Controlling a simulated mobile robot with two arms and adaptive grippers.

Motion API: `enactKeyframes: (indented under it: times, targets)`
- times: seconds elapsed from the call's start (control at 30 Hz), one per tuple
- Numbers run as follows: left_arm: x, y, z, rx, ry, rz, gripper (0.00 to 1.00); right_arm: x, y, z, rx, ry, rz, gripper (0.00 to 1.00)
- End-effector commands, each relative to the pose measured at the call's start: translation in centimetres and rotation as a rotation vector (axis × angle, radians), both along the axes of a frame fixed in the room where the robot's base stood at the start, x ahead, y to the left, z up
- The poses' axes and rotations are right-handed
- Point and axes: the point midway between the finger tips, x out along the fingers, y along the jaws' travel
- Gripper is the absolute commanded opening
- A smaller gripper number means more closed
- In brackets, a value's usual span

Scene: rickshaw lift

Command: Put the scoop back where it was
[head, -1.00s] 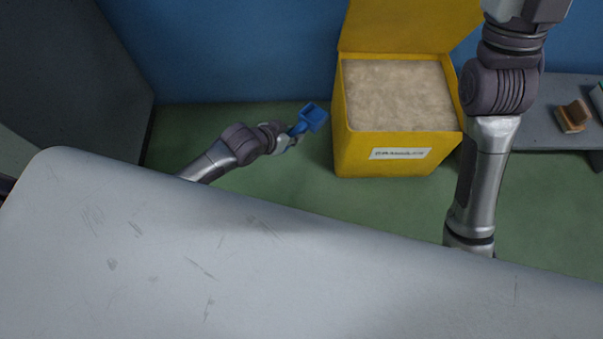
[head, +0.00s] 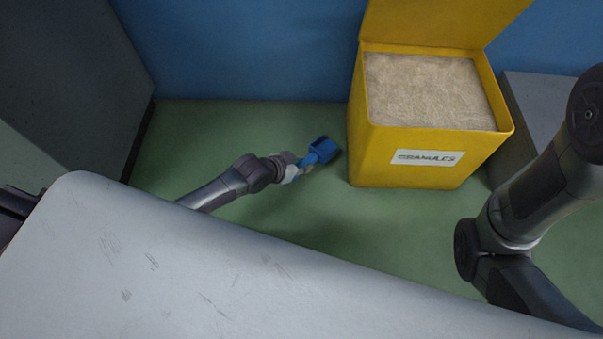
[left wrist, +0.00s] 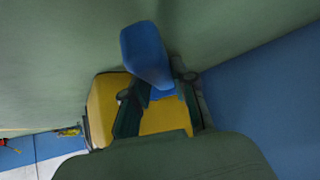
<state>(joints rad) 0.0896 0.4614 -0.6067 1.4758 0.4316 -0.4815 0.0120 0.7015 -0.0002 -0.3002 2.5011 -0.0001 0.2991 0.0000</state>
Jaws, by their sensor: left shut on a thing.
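The blue scoop (head: 321,152) is held by my left gripper (head: 298,171) to the left of the yellow bin, above the green floor and apart from the bin. The scoop also shows in the left wrist view (left wrist: 146,56), between the two dark fingers of the left gripper (left wrist: 158,98). The left gripper is shut on its handle, which the fingers mostly hide. My right arm comes in at the right edge of the head view; its gripper is out of the picture.
A yellow bin (head: 420,165) labelled granules stands open against the blue wall, full of beige granules (head: 430,90). A grey-white table (head: 130,270) fills the front. A grey bench (head: 545,105) is at the right, a grey cabinet (head: 70,80) at the left. Green floor lies between.

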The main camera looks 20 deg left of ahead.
Motion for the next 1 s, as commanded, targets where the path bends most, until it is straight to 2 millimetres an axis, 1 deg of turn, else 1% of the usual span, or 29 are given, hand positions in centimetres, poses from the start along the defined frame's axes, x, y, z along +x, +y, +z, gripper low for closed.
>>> enactKeyframes:
  times: [0.13, 0.23, 0.47, 0.63, 0.67, 0.7, 0.77, 0.8, 1.0]
  targets:
    - [0.0, 0.0, -2.4, 0.0, 0.0, 0.0, 0.0, 0.0, 0.0, -2.1, 0.0, 0.0, 0.0, 0.41]
    - [0.0, 0.0, -3.7, 0.0, 0.0, 0.0, 0.0, 0.0, 0.0, -3.1, 0.0, 0.001, 0.0, 0.41]
    - [0.0, 0.0, -3.4, 0.0, -0.001, -0.001, 0.0, 0.0, 0.0, -2.8, 0.0, 0.001, 0.0, 0.41]
    - [0.0, 0.0, -3.8, 0.0, -0.001, -0.001, 0.0, 0.0, 0.0, -3.0, -0.001, 0.0, 0.0, 0.41]
    - [0.0, 0.0, -3.7, 0.001, 0.0, -0.001, 0.31, 0.0, 0.0, -3.0, -0.001, 0.0, 0.0, 0.41]
    - [0.0, 0.0, -3.7, 0.001, 0.0, -0.001, 0.38, 0.0, 0.0, -3.0, -0.001, 0.0, 0.0, 0.41]
    - [0.0, 0.0, -3.7, 0.001, 0.0, -0.001, 0.48, 0.0, 0.0, -3.0, -0.001, 0.0, 0.0, 0.41]
    - [0.0, 0.0, -3.7, 0.001, 0.0, -0.001, 0.51, 0.0, 0.0, -3.0, -0.001, 0.0, 0.0, 0.41]
    - [0.0, 0.0, -3.7, 0.0, 0.0, 0.0, 0.51, 0.0, 0.0, -3.0, -0.001, 0.0, 0.0, 0.41]
